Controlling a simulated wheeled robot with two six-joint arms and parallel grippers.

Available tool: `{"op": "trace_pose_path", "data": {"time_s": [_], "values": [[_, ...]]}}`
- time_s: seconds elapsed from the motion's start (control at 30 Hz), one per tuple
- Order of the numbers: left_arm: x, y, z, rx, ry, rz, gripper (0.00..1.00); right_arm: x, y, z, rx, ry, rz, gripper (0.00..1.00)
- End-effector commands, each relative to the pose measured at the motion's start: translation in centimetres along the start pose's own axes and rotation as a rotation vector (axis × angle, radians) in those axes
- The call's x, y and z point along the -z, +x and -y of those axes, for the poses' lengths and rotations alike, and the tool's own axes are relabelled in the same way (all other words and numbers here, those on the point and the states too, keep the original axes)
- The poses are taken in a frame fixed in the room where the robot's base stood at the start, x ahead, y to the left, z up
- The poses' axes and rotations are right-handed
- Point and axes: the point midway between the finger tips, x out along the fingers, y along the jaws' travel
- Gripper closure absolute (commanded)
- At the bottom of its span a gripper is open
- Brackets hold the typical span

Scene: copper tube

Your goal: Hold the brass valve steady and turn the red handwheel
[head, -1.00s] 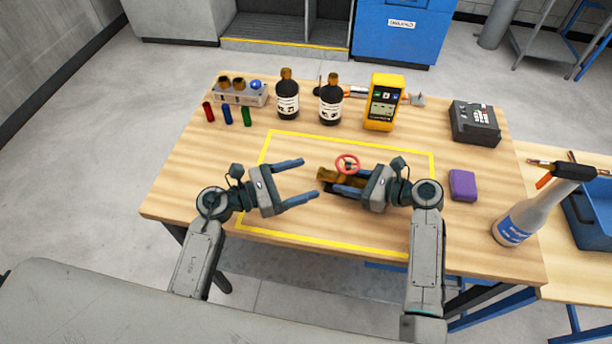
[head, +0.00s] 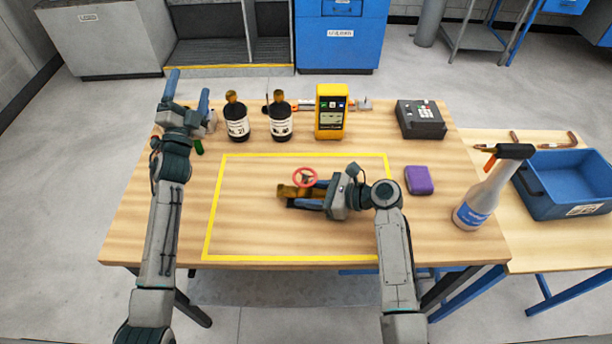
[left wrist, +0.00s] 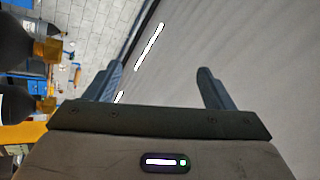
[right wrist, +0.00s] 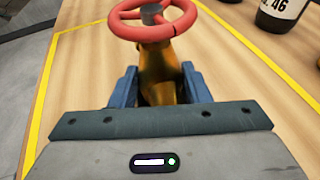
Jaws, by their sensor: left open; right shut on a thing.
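The brass valve (head: 288,191) lies inside the yellow outline on the table, with its red handwheel (head: 305,178) on top. My right gripper (head: 300,193) is shut on the brass valve, coming from the right. In the right wrist view the brass valve (right wrist: 160,75) sits between the blue fingers, with the red handwheel (right wrist: 150,28) above and beyond them. My left gripper (head: 187,96) is open and empty, raised at the table's back left with its fingers pointing away, far from the valve. The left wrist view shows nothing between its fingers (left wrist: 155,85).
Two dark bottles (head: 236,120) (head: 281,118), a yellow meter (head: 331,112) and a dark keypad device (head: 421,120) stand along the back. A purple block (head: 418,180) and a spray bottle (head: 482,195) are at the right. The outlined area left of the valve is clear.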

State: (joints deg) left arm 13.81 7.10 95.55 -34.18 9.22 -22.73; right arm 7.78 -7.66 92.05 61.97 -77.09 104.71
Motion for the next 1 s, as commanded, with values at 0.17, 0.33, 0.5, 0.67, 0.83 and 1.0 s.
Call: {"op": "trace_pose_path", "data": {"time_s": [0.17, 0.33, 0.5, 0.67, 0.83, 1.0], "values": [[-4.6, 4.1, 0.3, -0.015, -0.546, 0.216, 0.24, 0.1, 0.0, 0.0, 0.0, 0.001, -0.002, 0.7], [-7.1, 7.1, -0.9, -0.046, -1.073, 0.409, 0.24, 0.1, 0.0, 0.0, 0.0, 0.001, -0.002, 0.7], [-7.2, 9.7, -2.5, -0.105, -1.584, 0.605, 0.24, 0.1, 0.0, 0.0, 0.0, 0.001, -0.002, 0.7], [-5.1, 11.7, -3.4, -0.204, -2.036, 0.813, 0.24, 0.1, 0.0, 0.0, 0.0, 0.001, -0.002, 0.7], [-1.1, 12.2, -4.0, -0.37, -2.449, 1.1, 0.24, 0.1, 0.0, 0.0, 0.0, 0.001, -0.002, 0.7], [3.3, 6.5, -8.3, 0.556, 2.614, -1.498, 0.24, 0.1, 0.0, 0.0, 0.0, 0.001, -0.001, 0.7]]}}
